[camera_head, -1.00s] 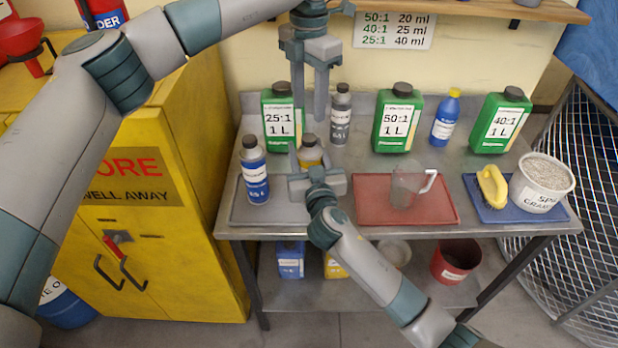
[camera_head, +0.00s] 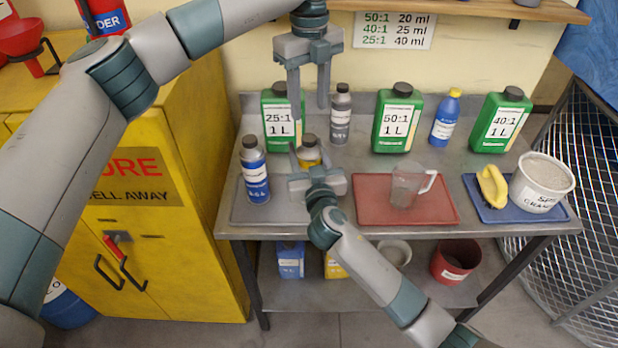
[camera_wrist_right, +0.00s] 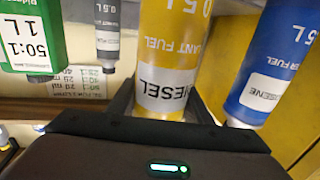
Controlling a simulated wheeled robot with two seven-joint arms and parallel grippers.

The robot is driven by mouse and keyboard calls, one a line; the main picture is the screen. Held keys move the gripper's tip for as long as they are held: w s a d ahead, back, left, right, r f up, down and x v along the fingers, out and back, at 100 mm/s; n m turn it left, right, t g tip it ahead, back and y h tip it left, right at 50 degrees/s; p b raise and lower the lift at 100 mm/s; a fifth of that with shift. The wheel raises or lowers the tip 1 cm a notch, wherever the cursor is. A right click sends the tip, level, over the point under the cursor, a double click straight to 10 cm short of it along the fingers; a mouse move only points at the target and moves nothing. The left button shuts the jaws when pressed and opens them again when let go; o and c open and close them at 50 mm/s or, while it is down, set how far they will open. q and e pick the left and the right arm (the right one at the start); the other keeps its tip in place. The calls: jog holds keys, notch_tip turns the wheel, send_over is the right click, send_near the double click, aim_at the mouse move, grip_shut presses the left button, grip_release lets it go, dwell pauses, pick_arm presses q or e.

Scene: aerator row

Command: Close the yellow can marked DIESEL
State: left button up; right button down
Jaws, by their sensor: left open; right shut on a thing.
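The yellow can marked DIESEL (camera_head: 310,157) stands upright at the back of the grey tray, a dark cap (camera_head: 308,139) on its top. It shows upside down in the right wrist view (camera_wrist_right: 170,50), with its label readable. My right gripper (camera_wrist_right: 163,108) is shut on the can's body, one finger on each side. How tightly the cap sits cannot be seen.
A blue bottle (camera_head: 255,172) stands close left of the can, a grey bottle (camera_head: 341,118) behind right. Green canisters (camera_head: 283,120) (camera_head: 397,120) line the back. A clear jug (camera_head: 405,187) stands on the red tray (camera_head: 437,212).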

aim_at(309, 137)
pick_arm(q)
jog(key=shift+n, duration=1)
jog(key=shift+f, duration=4)
grip_shut()
